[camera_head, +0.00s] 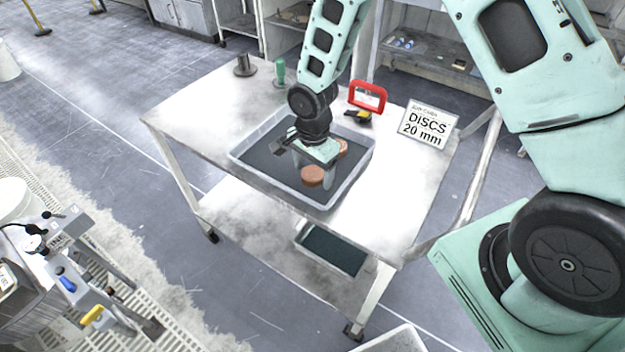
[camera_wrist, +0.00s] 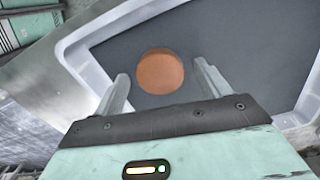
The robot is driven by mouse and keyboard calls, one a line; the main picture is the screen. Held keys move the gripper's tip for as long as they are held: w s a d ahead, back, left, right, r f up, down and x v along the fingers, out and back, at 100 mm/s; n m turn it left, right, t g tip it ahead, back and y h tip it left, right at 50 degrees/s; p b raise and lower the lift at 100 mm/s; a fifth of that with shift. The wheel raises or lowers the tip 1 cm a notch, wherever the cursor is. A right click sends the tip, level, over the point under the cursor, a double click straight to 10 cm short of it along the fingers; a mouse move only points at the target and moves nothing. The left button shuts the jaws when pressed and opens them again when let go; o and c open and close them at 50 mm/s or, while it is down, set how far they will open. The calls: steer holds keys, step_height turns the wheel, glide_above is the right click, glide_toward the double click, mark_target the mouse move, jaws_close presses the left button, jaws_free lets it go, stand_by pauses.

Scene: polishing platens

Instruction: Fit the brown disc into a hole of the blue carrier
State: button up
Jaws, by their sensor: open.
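A round brown disc (camera_head: 313,175) lies in a grey-lined white tray (camera_head: 236,156) on the table. In the wrist view the brown disc (camera_wrist: 160,72) lies flat on the dark tray floor, between and just beyond my finger tips. My gripper (camera_head: 312,166) points down into the tray, its fingers open around the disc's position. In the wrist view my gripper (camera_wrist: 160,80) is empty, with a gap on each side of the disc. A second brown piece (camera_head: 342,147) shows behind my gripper, partly hidden. I cannot make out a blue carrier in either view.
The tray walls rise around my gripper. On the table (camera_head: 200,110) stand a red-framed holder (camera_head: 368,97), a sign reading DISCS 20 mm (camera_head: 427,126), a green-handled tool (camera_head: 280,72) and a dark metal piece (camera_head: 245,66). The table's left part is clear.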

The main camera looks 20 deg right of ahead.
steer(key=c, duration=1.1)
